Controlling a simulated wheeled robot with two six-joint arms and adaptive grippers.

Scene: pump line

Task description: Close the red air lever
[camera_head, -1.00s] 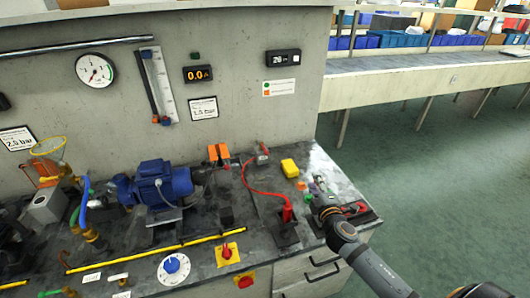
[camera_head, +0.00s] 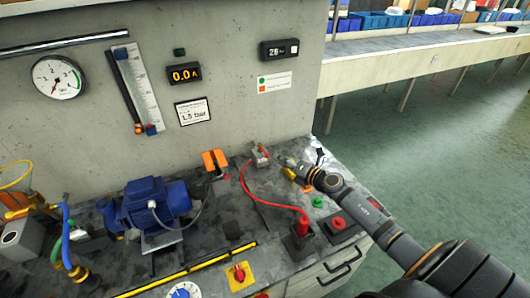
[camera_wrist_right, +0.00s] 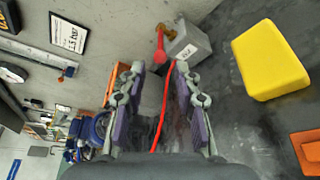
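The red air lever (camera_wrist_right: 160,46) sits on a brass fitting at a small grey box (camera_wrist_right: 187,43) with a white label. In the head view the grey box (camera_head: 260,156) stands at the back of the bench against the wall, with the red hose (camera_head: 247,183) beside it. My right gripper (camera_wrist_right: 160,72) is open, and its two fingers point toward the box and lever. The lever lies just beyond the fingertips, apart from them. The red hose shows between the fingers. In the head view my right gripper (camera_head: 289,163) is right of the box. My left gripper is out of view.
A yellow block (camera_wrist_right: 270,60) lies right of my right gripper, with an orange piece (camera_wrist_right: 309,150) near it. A red plug (camera_head: 302,226) stands upright at the front.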

